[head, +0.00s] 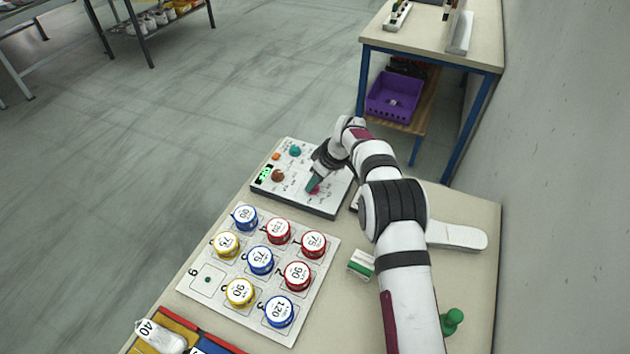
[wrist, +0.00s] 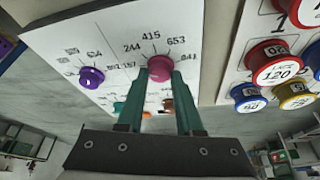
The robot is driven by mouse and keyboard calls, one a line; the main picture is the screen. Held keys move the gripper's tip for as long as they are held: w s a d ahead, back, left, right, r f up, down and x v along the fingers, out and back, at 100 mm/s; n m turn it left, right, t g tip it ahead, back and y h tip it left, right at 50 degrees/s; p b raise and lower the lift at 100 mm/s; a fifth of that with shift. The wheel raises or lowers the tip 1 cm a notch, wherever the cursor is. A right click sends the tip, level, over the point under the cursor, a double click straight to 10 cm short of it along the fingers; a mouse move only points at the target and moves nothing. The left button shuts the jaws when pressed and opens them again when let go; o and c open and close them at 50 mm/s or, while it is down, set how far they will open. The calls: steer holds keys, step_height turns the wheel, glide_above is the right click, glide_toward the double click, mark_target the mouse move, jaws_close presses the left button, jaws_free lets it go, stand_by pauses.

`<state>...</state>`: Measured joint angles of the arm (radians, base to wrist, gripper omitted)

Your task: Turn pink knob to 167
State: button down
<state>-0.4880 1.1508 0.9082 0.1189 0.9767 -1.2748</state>
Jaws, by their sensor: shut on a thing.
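The pink knob (wrist: 160,68) sits on a white control panel (wrist: 110,30), with printed numbers such as 244, 415 and 653 around it. My gripper (wrist: 161,76) has its two green fingers closed on the knob's sides. In the head view the panel (head: 325,203) lies on the table, and the pink knob (head: 315,189) shows partly beside my gripper (head: 312,184). I cannot make out a pointer mark on the knob, so its setting is unclear.
A purple knob (wrist: 91,77) stands beside the pink one. A white board (head: 190,291) with several coloured tins lies in front of the panel.

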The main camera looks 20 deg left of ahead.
steer(key=shift+w+n+g, duration=0.15)
steer(key=shift+n+g, duration=0.35)
steer(key=shift+n, duration=0.9)
steer(key=c, duration=0.6)
jaws_free()
steer(key=shift+o, duration=0.2)
steer(key=v, duration=1.6)
steer(key=shift+w+f, duration=0.1)
